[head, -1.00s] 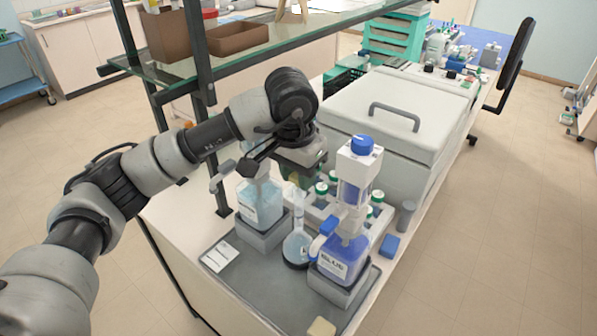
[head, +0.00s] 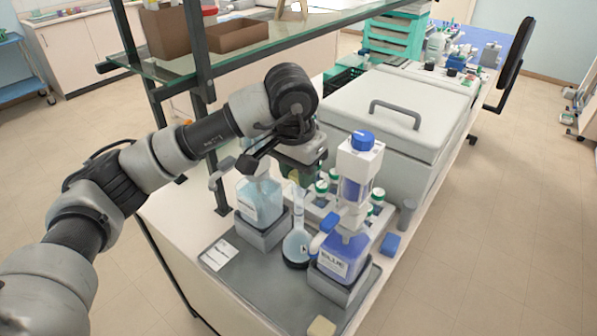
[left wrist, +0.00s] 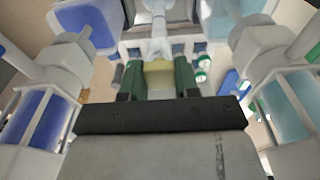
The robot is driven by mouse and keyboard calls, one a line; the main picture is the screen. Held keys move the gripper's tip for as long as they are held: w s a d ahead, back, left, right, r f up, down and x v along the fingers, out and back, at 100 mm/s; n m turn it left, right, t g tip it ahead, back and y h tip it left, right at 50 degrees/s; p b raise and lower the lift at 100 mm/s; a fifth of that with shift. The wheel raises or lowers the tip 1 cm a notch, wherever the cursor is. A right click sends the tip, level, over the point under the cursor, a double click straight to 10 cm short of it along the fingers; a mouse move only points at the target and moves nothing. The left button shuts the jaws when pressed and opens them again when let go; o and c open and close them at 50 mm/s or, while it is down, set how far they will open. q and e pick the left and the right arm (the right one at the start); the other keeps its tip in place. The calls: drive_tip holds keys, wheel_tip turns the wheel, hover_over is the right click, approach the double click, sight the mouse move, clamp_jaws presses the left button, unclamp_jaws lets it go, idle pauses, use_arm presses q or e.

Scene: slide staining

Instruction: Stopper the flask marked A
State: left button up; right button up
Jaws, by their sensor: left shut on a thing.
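My left gripper (head: 298,177) is shut on a small yellowish stopper (left wrist: 158,80), held between its green fingers in the left wrist view. A clear glass flask (head: 297,243) with a round body and narrow neck stands upright on the grey tray, between two dispenser bottles. A small dark mark shows on it, too small to read. The gripper is above the flask, near the top of its neck. In the left wrist view the neck (left wrist: 158,42) shows just beyond the stopper. I cannot tell whether stopper and neck touch. My right gripper is not in view.
A blue dispenser bottle (head: 346,250) stands right of the flask and a clear, pale-blue one (head: 259,200) left of it, close on both sides. Several green-capped bottles (head: 376,196) stand behind. A glass shelf (head: 300,40) is above.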

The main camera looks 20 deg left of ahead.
use_arm(q)
drive_tip(key=shift+b, duration=0.4)
idle(0.9)
drive_tip(key=shift+f+b, duration=0.7)
drive_tip(key=shift+b, duration=0.4)
idle(0.8)
drive_tip(key=o, duration=1.4)
drive_tip(key=shift+r, duration=0.15)
drive_tip(key=shift+r+p, duration=1.3)
drive_tip(key=shift+r, duration=1.6)
